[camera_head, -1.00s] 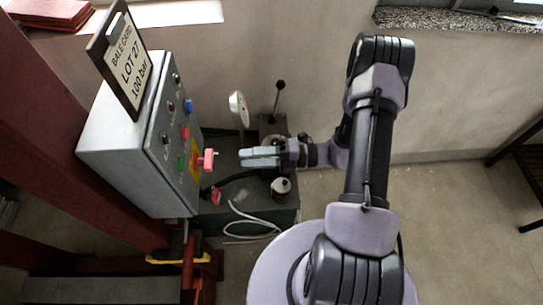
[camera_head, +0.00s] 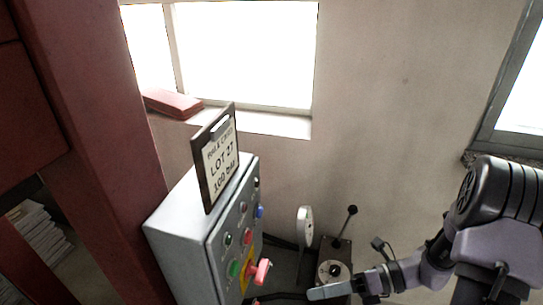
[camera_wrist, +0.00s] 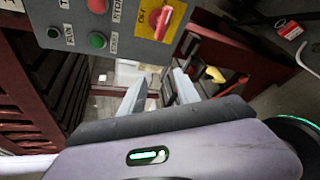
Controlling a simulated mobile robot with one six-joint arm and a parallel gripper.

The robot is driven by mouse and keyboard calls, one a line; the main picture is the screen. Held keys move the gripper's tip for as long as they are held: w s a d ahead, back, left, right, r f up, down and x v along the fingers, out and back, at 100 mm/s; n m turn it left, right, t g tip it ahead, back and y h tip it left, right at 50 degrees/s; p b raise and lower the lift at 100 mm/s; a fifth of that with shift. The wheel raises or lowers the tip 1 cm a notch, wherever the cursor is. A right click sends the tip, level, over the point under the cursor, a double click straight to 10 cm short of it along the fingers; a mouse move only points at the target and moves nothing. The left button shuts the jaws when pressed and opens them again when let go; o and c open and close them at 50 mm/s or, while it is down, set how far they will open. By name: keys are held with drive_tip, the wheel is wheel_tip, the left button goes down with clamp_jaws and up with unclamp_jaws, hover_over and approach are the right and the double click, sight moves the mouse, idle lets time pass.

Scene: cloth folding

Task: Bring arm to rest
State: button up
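My gripper (camera_head: 322,292) is at the lower middle of the head view, to the right of a grey control box (camera_head: 182,222), with the arm bent out from the right edge. In the wrist view my gripper (camera_wrist: 160,84) has its two fingers spread with a gap between them, and nothing is held. The box's red rotary handle (camera_wrist: 164,20) is above the fingers in the wrist view. In the head view the red handle (camera_head: 262,271) is left of the fingers, apart from them.
A clipboard card (camera_head: 220,160) stands on the box. A round gauge (camera_head: 305,226) and a black-knobbed lever (camera_head: 346,225) stand behind the gripper. A red frame post (camera_head: 95,110) rises at left. A red book (camera_head: 172,103) lies on the windowsill. The wall above the gripper is bare.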

drive_tip(key=s+a+n+t+h+b, duration=0.2)
drive_tip(key=s+n+h+b, duration=0.3)
drive_tip(key=n, duration=0.8)
drive_tip(key=s+a+n+t+h+b, duration=0.2)
drive_tip(key=n+h+b, duration=0.5)
drive_tip(key=n, duration=0.6)
drive_tip(key=s+r+t+b, duration=0.1)
drive_tip(key=s+b, duration=0.1)
drive_tip(key=shift+s+a+n+h, duration=0.15)
drive_tip(key=shift+s+n+h, duration=0.15)
drive_tip(key=shift+s+n, duration=0.1)
